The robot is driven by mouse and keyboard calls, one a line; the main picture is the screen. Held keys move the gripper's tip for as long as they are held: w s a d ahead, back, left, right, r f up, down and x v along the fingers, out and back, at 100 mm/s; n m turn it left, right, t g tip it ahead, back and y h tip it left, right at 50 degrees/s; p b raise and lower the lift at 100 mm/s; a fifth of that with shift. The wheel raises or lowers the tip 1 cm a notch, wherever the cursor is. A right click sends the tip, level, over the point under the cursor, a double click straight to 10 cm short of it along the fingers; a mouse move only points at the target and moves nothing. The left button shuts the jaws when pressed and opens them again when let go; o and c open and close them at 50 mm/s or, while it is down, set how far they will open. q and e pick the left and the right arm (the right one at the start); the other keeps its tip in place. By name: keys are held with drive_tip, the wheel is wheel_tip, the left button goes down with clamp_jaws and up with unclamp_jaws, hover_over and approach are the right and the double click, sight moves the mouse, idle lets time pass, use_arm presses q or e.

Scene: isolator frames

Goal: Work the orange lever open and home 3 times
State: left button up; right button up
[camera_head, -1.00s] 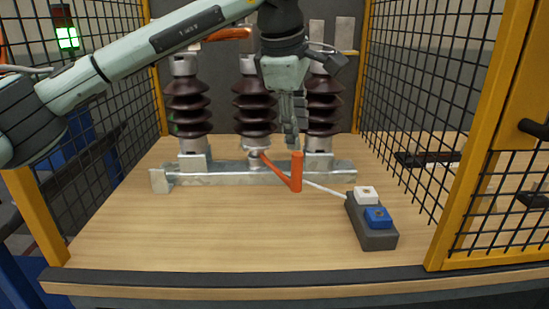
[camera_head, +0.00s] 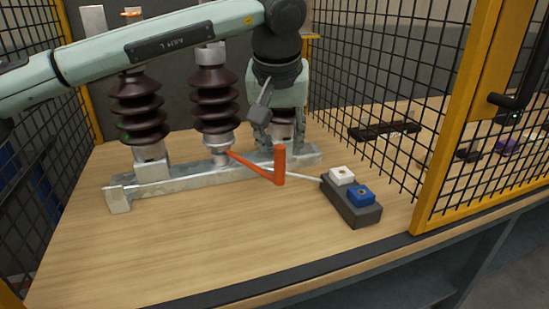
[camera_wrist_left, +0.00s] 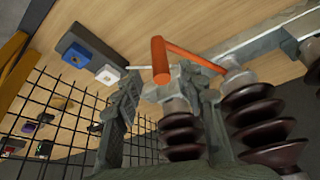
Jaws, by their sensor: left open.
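The orange lever (camera_head: 280,166) has a bar running from the foot of the middle insulator to an upright handle at the front. In the left wrist view the lever (camera_wrist_left: 160,60) shows its handle ahead of the fingers, its bar running right. My left gripper (camera_head: 281,143) points down behind the top of the handle, in front of the right insulator. Its two fingers are spread and nothing is held between them. In the left wrist view the left gripper (camera_wrist_left: 163,84) has one finger on each side of the handle's line; contact cannot be told. My right gripper is not in view.
The lever sits on a grey metal rail (camera_head: 185,182) with brown ribbed insulators (camera_head: 215,100). A grey box (camera_head: 352,207) with a white and a blue button stands to the right. Mesh fence (camera_head: 370,90) and yellow posts enclose the bench. The front wood surface is clear.

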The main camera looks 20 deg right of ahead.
sight(280, 151)
use_arm(q)
drive_tip(key=x, duration=0.6)
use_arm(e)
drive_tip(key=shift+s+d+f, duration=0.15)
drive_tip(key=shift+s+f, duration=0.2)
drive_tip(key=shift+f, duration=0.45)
use_arm(q)
drive_tip(key=shift+c, duration=0.5)
drive_tip(key=shift+c, duration=1.2)
clamp_jaws()
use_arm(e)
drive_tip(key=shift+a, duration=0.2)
